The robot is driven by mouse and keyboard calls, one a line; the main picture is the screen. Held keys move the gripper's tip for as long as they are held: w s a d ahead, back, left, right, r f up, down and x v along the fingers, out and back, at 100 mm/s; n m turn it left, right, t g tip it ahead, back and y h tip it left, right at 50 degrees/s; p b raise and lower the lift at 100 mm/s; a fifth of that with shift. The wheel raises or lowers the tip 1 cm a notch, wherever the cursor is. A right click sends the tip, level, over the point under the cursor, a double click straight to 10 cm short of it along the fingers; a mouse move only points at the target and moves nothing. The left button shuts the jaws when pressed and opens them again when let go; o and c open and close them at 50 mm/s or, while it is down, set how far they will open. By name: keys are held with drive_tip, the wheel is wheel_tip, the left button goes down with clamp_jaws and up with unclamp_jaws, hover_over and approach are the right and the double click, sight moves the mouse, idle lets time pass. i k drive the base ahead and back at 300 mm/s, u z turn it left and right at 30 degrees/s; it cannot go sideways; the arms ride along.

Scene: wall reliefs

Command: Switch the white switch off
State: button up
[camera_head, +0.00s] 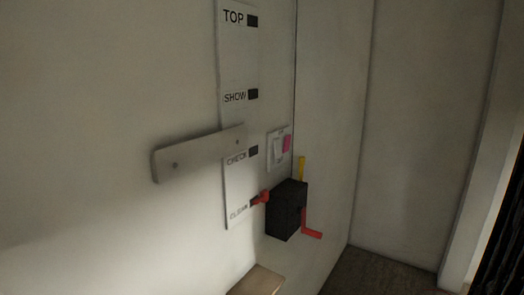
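A small pale plate (273,160) is fixed on the wall, right of the tall label panel. It carries what looks like a white switch (278,150) on its left and a pink switch (287,143) on its right. Small dark lettering above them is too small to read. I cannot tell which way the white switch is tilted. My gripper is not in view.
A black box (284,211) with red and yellow handles juts out just below the switch plate. A wooden block (257,281) sits at the bottom.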

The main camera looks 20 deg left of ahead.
sight(277, 148)
drive_tip(key=u, duration=0.9)
drive_tip(key=k, duration=0.7)
drive_tip(key=u, duration=0.3)
drive_tip(key=i, duration=1.2)
drive_tip(key=z, duration=0.35)
